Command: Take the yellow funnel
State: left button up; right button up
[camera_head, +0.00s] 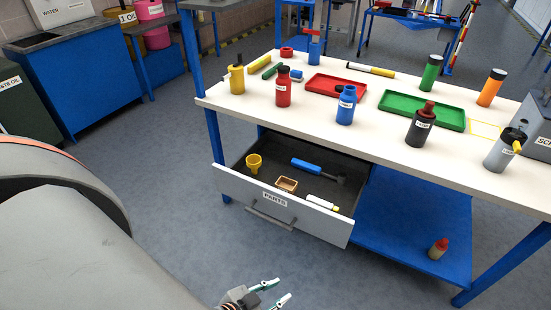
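The yellow funnel (254,162) is in the open drawer (320,225) labelled PARTS, near its left end, with its wide mouth up. Nothing covers it in the head view. My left gripper (283,289) is at the bottom edge, in front of and below the drawer in the picture. Its two fingers are apart with nothing between them. My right gripper is not in view.
The drawer also holds a small brown tray (287,184), a blue-handled tool (308,166) and a white tube (322,202). The workbench top (385,147) above carries several bottles, a red tray (337,86) and a green tray (421,110). Floor (170,150) left of the drawer is clear.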

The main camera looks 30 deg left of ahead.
aim_at(253, 161)
jog(key=u, duration=1)
